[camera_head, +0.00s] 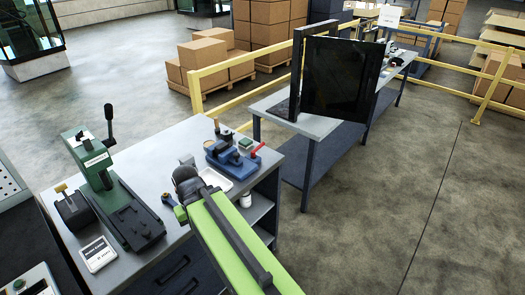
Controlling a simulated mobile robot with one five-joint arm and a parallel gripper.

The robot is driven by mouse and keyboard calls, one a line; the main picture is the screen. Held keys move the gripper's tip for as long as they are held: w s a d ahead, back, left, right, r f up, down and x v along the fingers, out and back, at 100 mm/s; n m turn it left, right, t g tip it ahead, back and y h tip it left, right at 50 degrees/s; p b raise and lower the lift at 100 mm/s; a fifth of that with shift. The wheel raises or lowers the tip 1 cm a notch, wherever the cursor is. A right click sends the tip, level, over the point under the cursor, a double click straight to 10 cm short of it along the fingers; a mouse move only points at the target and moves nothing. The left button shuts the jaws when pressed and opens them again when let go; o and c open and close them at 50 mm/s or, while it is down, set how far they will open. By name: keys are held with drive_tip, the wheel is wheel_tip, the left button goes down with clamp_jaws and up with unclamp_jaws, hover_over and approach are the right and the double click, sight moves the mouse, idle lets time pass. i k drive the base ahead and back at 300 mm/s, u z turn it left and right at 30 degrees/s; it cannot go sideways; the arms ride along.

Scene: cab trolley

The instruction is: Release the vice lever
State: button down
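A blue vice (229,160) stands near the right edge of the grey workbench. Its red lever (258,149) sticks out at the right end, tilted up to the right. My green and black arm reaches in from the bottom of the picture. Its dark end, my gripper (186,178), is over the bench, to the left of the vice and apart from the red lever. The fingers cannot be made out, so I cannot tell whether they are open or what is between them.
A green press (100,165) with a black lever stands at the left of the workbench (165,160). A white tray (215,179) lies between my arm and the vice. Behind, a long bench (315,125) carries a dark panel (338,80). Yellow railings and open floor lie beyond.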

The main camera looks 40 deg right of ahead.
sight(253, 152)
drive_tip(key=z, duration=0.05)
drive_tip(key=i, duration=1)
drive_tip(key=u, duration=0.05)
